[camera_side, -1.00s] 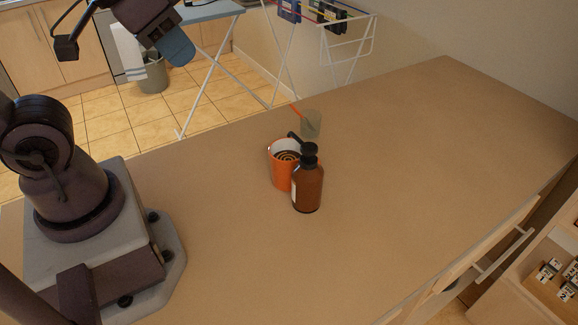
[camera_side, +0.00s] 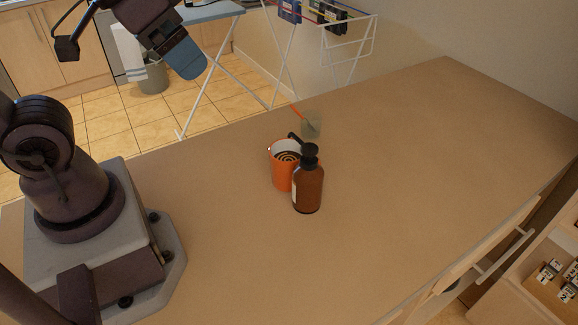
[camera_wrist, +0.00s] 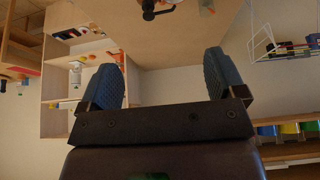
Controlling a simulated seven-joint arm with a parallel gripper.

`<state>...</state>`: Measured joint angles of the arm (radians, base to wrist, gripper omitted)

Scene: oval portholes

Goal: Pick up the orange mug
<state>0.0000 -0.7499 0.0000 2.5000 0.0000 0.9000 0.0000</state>
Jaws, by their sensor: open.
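The orange mug (camera_side: 279,176) stands upright on the tan counter in the side view, showing a white inner rim and a dark and light ringed pattern inside. A brown pump bottle (camera_side: 308,190) with a black top stands close in front and to its right, hiding part of it. My gripper (camera_side: 188,65) is high at the upper left, well away from the mug. In the wrist view my gripper (camera_wrist: 165,75) has its two blue fingers wide apart with nothing between them. I cannot make out the mug for certain in the wrist view.
A translucent cup (camera_side: 312,124) with an orange stick stands just behind the mug. The counter (camera_side: 430,150) is clear to the right and in front. A white drying rack (camera_side: 345,45) stands beyond the far edge, and a grey bin (camera_side: 153,78) is on the floor.

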